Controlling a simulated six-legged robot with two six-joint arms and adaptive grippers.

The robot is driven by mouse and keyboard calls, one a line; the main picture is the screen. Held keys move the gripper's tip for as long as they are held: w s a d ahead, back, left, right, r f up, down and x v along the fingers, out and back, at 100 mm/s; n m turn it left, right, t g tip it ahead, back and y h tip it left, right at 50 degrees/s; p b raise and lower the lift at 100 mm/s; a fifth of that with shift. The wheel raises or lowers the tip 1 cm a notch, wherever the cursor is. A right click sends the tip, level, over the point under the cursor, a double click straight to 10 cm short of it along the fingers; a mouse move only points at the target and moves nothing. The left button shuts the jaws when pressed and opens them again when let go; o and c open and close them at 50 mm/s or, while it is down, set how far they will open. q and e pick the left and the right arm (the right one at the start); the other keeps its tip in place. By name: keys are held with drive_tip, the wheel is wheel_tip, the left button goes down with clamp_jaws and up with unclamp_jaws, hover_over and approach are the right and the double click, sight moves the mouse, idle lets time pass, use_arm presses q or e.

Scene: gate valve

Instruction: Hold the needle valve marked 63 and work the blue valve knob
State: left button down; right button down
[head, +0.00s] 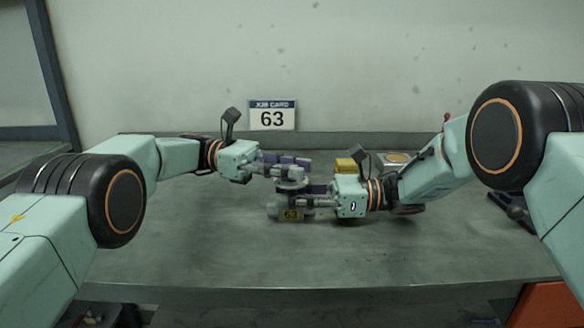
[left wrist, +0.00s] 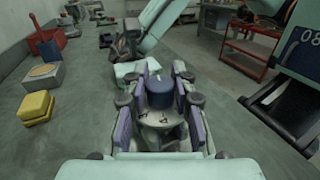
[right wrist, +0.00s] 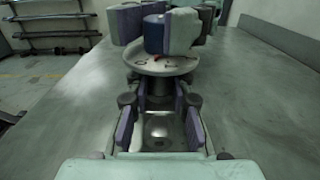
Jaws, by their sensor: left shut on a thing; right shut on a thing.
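My right gripper (head: 312,194) is lower, shut on the valve body beneath the dial plate. The fingers hide part of the knob and body.
A yellow block (head: 346,165) and a grey box (head: 394,158) stand behind my right gripper. Dark tools (head: 516,208) lie at the far right. The table front is clear.

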idle(0.5)
use_arm(q)
drive_tip(key=c, duration=1.1)
unclamp_jaws()
drive_tip(key=shift+o, duration=0.2)
wheel_tip(320, 180, up, 10)
drive_tip(key=shift+r, duration=0.1)
